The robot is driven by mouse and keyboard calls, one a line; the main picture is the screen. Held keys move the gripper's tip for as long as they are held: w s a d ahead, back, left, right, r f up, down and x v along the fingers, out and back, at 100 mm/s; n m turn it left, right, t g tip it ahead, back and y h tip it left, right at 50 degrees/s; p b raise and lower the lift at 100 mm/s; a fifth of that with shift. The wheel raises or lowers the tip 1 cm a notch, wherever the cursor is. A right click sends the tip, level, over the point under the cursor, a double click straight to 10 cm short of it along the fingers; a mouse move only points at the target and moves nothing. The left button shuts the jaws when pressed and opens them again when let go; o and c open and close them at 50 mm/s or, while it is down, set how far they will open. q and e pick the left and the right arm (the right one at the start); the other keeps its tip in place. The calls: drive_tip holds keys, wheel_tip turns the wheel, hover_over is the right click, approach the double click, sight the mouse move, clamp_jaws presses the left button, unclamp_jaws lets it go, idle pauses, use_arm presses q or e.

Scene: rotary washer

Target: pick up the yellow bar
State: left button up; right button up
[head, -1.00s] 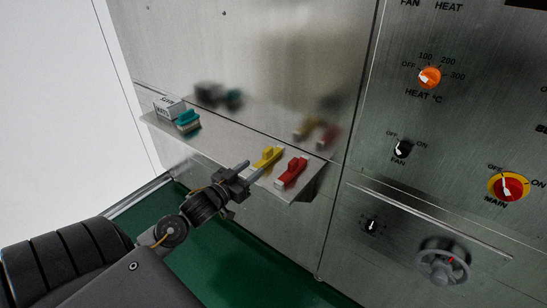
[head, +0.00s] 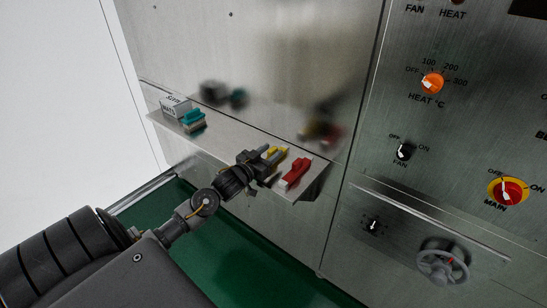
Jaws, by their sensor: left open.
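The yellow bar (head: 279,152) lies on a narrow metal shelf (head: 225,147) on the machine's front. My left gripper (head: 270,156) is open at the bar, its fingers covering part of it. I cannot tell whether the fingers touch the bar. A red bar (head: 297,172) lies just to the right of the yellow one, near the shelf's right end. My right gripper is out of view.
A teal block (head: 194,121) and a white labelled box (head: 174,106) stand at the shelf's left end. The steel wall rises behind the shelf. A control panel with an orange heat knob (head: 432,83), a red main switch (head: 508,191) and a handwheel (head: 443,262) is at the right.

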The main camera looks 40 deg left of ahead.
sight(269, 151)
use_arm(q)
drive_tip(key=shift+c, duration=0.5)
clamp_jaws()
drive_tip(key=shift+r, duration=0.15)
drive_tip(key=shift+r, duration=0.3)
wheel_tip(269, 151, up, 2)
drive_tip(key=shift+r+b, duration=0.1)
drive_tip(key=shift+b, duration=0.25)
drive_tip(key=s+d+r+b, duration=0.1)
drive_tip(key=s+d+r, duration=0.6)
drive_tip(key=d+r, duration=0.3)
drive_tip(key=shift+d, duration=1.1)
